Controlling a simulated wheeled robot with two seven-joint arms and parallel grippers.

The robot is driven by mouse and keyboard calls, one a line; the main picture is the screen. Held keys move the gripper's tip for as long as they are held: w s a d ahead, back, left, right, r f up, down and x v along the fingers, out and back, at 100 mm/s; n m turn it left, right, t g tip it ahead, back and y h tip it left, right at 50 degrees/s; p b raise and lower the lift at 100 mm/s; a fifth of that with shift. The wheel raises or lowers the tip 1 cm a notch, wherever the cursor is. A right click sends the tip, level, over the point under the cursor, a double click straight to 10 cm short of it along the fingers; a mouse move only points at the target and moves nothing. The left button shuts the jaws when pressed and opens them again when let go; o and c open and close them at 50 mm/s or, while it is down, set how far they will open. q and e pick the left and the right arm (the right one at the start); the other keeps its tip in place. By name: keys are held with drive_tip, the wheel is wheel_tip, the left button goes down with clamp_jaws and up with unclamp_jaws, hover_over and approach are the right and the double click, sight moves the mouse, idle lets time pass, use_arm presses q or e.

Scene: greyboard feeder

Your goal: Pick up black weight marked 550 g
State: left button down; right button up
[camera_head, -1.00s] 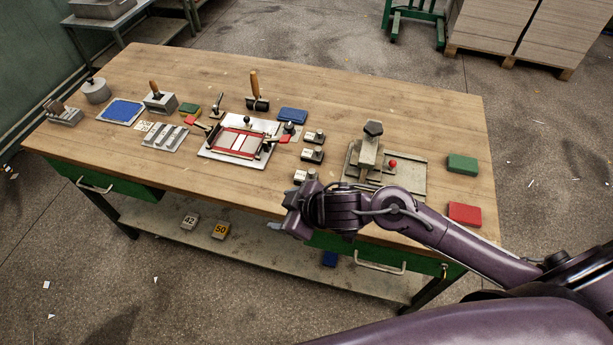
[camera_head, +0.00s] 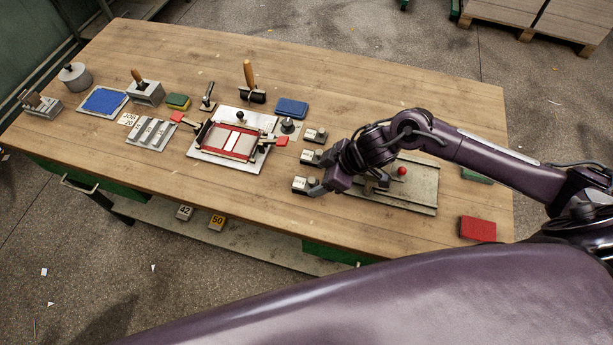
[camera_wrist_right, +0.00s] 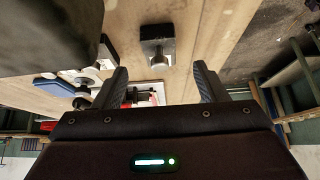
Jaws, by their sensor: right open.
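Three small dark weights with white labels stand in a column right of the red-framed fixture in the head view: a far one (camera_head: 316,135), a middle one (camera_head: 311,157) and a near one (camera_head: 303,185). Their labels are too small to read, so I cannot tell which is 550 g. My right gripper (camera_head: 323,185) is open, right beside the near weight. In the right wrist view, a black weight with a grey knob (camera_wrist_right: 157,48) shows ahead of the open, empty jaws (camera_wrist_right: 160,84). My left gripper is not in view.
The red-framed fixture (camera_head: 232,141) stands left of the weights, with a blue block (camera_head: 291,108) behind. A grey plate with a red knob (camera_head: 417,190) lies under my right arm. A red block (camera_head: 477,229) is at the right. The front of the wooden tabletop (camera_head: 240,205) is clear.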

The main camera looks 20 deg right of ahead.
sight(313, 179)
drive_tip(key=p+x, duration=0.1)
drive_tip(key=x, duration=0.2)
drive_tip(key=shift+s+a, duration=0.1)
drive_tip(key=shift+a, duration=0.05)
drive_tip(key=shift+x, duration=1.1)
drive_tip(key=shift+w+f, duration=0.25)
drive_tip(key=shift+f, duration=0.1)
drive_tip(key=c, duration=1)
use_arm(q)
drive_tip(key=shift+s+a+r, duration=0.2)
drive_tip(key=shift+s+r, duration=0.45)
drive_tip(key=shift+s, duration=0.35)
use_arm(e)
drive_tip(key=shift+r, duration=0.1)
clamp_jaws()
